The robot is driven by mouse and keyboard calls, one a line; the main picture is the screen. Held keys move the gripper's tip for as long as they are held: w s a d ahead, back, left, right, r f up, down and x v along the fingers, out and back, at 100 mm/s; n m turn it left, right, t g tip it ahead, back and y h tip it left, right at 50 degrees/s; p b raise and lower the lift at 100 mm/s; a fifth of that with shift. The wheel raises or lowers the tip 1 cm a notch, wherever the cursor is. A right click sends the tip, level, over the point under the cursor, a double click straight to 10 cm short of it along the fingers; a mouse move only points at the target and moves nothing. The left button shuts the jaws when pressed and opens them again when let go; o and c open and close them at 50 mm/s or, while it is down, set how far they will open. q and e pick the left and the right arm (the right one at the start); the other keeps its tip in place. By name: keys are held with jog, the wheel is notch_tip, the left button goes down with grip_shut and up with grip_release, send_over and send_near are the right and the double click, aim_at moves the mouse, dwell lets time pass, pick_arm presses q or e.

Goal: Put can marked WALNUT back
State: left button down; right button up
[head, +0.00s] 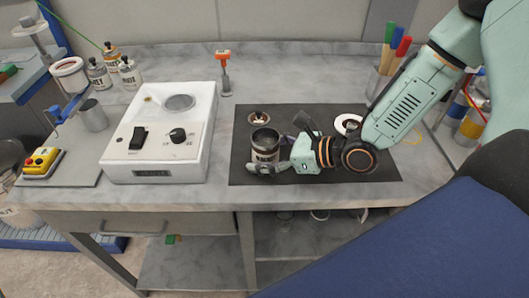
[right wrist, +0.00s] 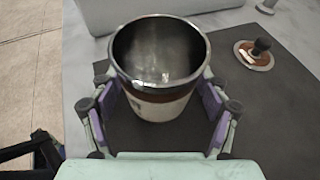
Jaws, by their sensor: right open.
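An open, empty-looking metal can (head: 265,146) with a pale label stands upright on the dark mat (head: 240,176); the label's word is too small to read. My right gripper (head: 270,165) is open and low at the can's near side. In the right wrist view the can (right wrist: 158,70) stands between the purple-padded fingers (right wrist: 160,98), one on each side; whether they touch it I cannot tell. A knobbed lid (head: 259,118) lies on the mat behind the can, and it also shows in the right wrist view (right wrist: 254,54). My left gripper is out of view.
Several labelled cans (head: 98,75) stand at the back left of the bench. A white machine (head: 160,135) is left of the mat. An orange-topped tool (head: 224,72) stands behind. A white ring-shaped item (head: 347,123) lies beside my arm.

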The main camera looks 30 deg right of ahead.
aim_at(278, 150)
jog(key=shift+r, duration=0.1)
jog(key=shift+s+d+r+p, duration=0.1)
jog(key=shift+d+r+p, duration=0.2)
jog(key=shift+p, duration=0.05)
jog(key=shift+s+d+r+p, duration=0.3)
jog(key=shift+s+d+p, duration=0.1)
jog(key=shift+d+p, duration=0.1)
jog(key=p+v, duration=0.2)
jog(key=v, duration=0.1)
jog(key=shift+s+r+p, duration=0.1)
jog(key=shift+s+p, duration=0.1)
jog(key=shift+p, duration=0.15)
jog(key=shift+p+v, duration=0.85)
jog(key=shift+p, duration=0.05)
jog(key=shift+s+d, duration=0.15)
jog(key=shift+s, duration=0.15)
